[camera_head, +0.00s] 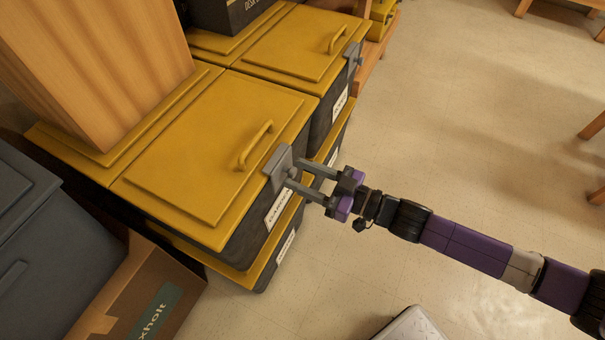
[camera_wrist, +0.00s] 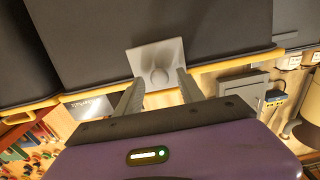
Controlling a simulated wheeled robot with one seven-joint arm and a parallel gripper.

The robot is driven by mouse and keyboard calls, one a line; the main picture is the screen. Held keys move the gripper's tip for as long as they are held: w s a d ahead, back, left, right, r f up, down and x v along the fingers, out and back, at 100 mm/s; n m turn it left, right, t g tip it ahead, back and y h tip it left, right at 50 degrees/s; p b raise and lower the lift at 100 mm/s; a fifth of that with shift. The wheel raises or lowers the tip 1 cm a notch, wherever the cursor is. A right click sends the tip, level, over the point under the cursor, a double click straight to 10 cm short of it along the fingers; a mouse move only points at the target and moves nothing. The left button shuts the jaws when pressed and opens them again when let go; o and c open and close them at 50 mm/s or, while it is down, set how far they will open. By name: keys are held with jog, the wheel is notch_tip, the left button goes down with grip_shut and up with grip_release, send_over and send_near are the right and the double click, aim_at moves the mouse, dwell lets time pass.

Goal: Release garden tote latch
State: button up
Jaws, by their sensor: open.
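A dark grey tote with a yellow lid (camera_head: 190,150) stands at the front of a row of totes, on top of another such tote. Its white label (camera_head: 278,208) is too small to read surely. My gripper (camera_head: 298,174) is open at the latch.
A grey bin (camera_head: 25,215) and a cardboard box (camera_head: 140,290) lie at left.

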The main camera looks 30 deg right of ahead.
jog(key=shift+c, duration=0.4)
grip_shut()
dwell(0.9)
